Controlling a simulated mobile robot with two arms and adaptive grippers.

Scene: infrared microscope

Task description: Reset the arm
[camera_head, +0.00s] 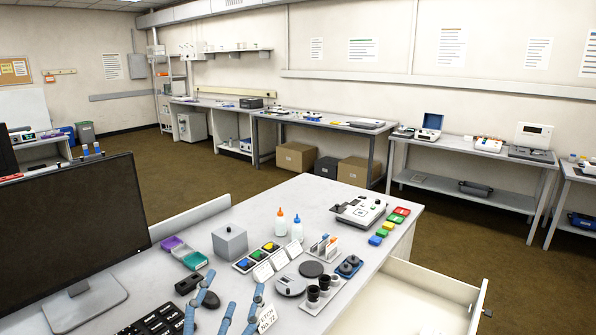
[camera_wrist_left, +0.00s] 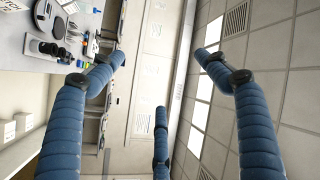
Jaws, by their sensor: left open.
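My left gripper (camera_head: 230,298) shows at the bottom of the head view, with blue segmented fingers pointing up over the front of the white lab bench (camera_head: 150,255). In the left wrist view the three blue fingers of the left gripper (camera_wrist_left: 165,78) are spread wide apart. Nothing is between them; behind them are the wall and ceiling. The rest of the left arm is out of the picture. My right gripper is in neither view.
Near the fingers are a monitor (camera_head: 70,215), a keyboard (camera_head: 155,320), a mouse (camera_head: 210,299), a label card (camera_head: 267,318), black cups (camera_head: 313,293) and a round grey device (camera_head: 290,285). A white drawer (camera_head: 425,290) stands open at right. Bottles (camera_head: 280,224) stand farther back.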

